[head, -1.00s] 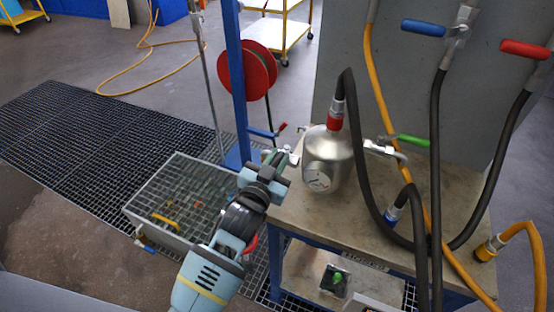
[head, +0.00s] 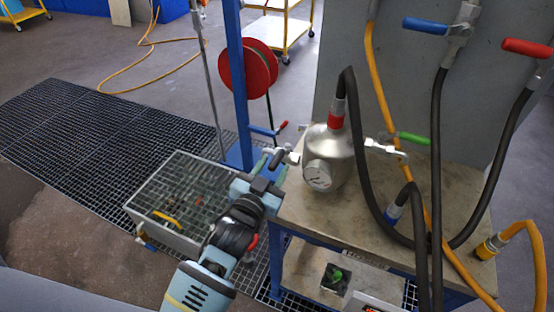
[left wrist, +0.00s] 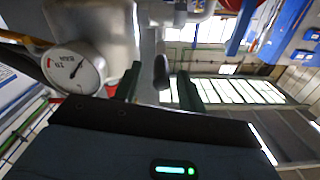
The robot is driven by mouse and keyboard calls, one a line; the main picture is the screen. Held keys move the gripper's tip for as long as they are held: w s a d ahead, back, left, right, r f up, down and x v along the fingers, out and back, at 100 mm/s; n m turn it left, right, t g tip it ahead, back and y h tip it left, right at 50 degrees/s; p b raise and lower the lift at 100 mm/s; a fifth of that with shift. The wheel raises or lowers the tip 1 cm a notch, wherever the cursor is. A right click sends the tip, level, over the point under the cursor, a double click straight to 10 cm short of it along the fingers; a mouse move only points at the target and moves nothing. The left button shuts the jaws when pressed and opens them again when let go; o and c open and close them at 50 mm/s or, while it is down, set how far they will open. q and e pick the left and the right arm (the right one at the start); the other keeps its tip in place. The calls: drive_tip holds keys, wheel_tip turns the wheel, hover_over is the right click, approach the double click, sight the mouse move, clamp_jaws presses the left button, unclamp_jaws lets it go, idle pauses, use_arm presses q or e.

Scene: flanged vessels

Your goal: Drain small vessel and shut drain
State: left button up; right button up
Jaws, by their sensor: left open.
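The small vessel (head: 335,148) is a silver tank with a round pressure gauge (head: 317,176), standing on the bench. The gauge also shows in the left wrist view (left wrist: 75,68). A drain valve (head: 293,158) sticks out from the vessel's left side, with a dark lever (head: 279,157). My left gripper (head: 273,164) is open at this lever. In the left wrist view the dark lever (left wrist: 161,70) lies between the two separated fingers (left wrist: 158,86); I cannot tell whether either touches it. My right gripper is not in view.
A wire-mesh crate (head: 165,238) stands on the floor grating left of the bench (head: 400,235). A blue post (head: 238,90) and red hose reel (head: 258,70) rise behind. A black hose joins the vessel's red top fitting (head: 336,121); a green-handled valve (head: 410,139) is at right.

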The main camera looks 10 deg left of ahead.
use_arm(q)
drive_tip(key=shift+v, duration=2)
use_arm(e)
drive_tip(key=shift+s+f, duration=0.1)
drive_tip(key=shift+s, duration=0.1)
use_arm(q)
drive_tip(key=s+a+f+n+g+p, duration=0.1)
drive_tip(key=s+a+f+g, duration=0.2)
drive_tip(key=s+f, duration=0.4)
drive_tip(key=s+a+f+n+g+y+p, duration=0.1)
drive_tip(key=s+a+f+g, duration=0.2)
drive_tip(key=s+f, duration=0.4)
drive_tip(key=s+a+f+g+y+p, duration=0.1)
drive_tip(key=s+f, duration=0.6)
drive_tip(key=s, duration=1.1)
drive_tip(key=a+g, duration=0.1)
drive_tip(key=a, duration=0.1)
drive_tip(key=shift+s+a+n+g, duration=0.3)
drive_tip(key=shift+n+g, duration=0.1)
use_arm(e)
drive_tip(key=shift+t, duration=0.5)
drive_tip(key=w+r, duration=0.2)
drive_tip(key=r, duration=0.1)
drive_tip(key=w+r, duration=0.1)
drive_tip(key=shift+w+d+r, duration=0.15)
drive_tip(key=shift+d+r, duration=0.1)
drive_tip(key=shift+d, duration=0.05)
